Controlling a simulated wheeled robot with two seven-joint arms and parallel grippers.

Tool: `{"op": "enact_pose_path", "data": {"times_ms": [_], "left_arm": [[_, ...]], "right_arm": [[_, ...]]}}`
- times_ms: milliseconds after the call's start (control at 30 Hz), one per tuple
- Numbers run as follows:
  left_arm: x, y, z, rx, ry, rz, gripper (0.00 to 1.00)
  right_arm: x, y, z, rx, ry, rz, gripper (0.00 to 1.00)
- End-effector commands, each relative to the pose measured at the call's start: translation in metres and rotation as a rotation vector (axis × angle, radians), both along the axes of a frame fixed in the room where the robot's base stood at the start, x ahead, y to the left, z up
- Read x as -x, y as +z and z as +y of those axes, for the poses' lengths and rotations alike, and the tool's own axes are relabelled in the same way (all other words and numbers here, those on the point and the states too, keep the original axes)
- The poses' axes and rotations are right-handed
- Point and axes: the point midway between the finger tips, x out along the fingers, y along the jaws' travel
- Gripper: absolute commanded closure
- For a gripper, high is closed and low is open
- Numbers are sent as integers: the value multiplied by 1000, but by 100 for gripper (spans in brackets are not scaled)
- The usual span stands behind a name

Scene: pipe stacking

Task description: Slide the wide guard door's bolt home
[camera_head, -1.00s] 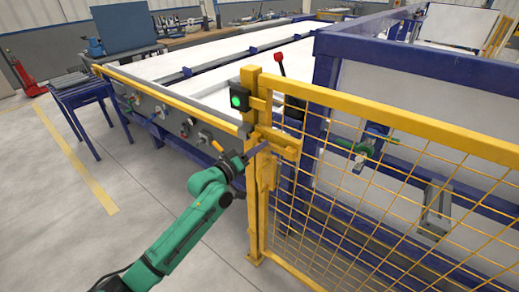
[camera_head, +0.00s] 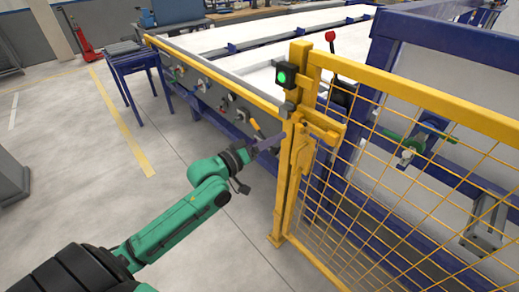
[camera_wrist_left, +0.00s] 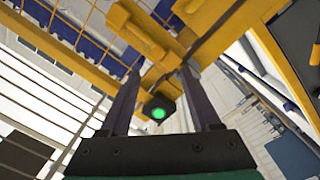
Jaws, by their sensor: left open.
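The wide guard door (camera_head: 400,190) is a yellow frame with mesh on the right in the head view. Its yellow bolt assembly (camera_head: 322,126) sits across the post (camera_head: 286,190) and the door's edge, below a box with a lit green lamp (camera_head: 281,77). My left gripper (camera_head: 270,143) is just left of the post, pointing at it, open and empty. In the left wrist view its two fingers (camera_wrist_left: 161,92) stand apart, with the lamp (camera_wrist_left: 158,113) between them and yellow latch parts (camera_wrist_left: 140,30) beyond. How far the bolt is in cannot be told. My right gripper is not in view.
A blue conveyor frame (camera_head: 200,92) with knobs along its side runs behind the post. A red-knobbed lever (camera_head: 331,37) stands behind the door. A blue side table (camera_head: 135,58) is at the upper left.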

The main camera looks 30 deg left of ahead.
Motion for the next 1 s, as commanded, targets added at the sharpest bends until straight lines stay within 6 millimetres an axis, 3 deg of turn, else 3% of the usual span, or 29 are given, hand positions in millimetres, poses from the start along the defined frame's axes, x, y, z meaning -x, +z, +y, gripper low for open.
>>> {"op": "enact_pose_path", "data": {"times_ms": [100,300,833,933,1000], "left_arm": [[25,-5,11,-4,-1,4,36],[43,-1,21,0,1,1,36],[43,-3,23,-2,6,3,36],[39,-29,41,-38,52,35,36],[36,-69,65,-99,116,86,36]], "right_arm": [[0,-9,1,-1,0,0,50],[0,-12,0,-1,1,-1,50],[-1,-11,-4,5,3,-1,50],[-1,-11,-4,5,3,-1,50],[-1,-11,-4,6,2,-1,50]]}}
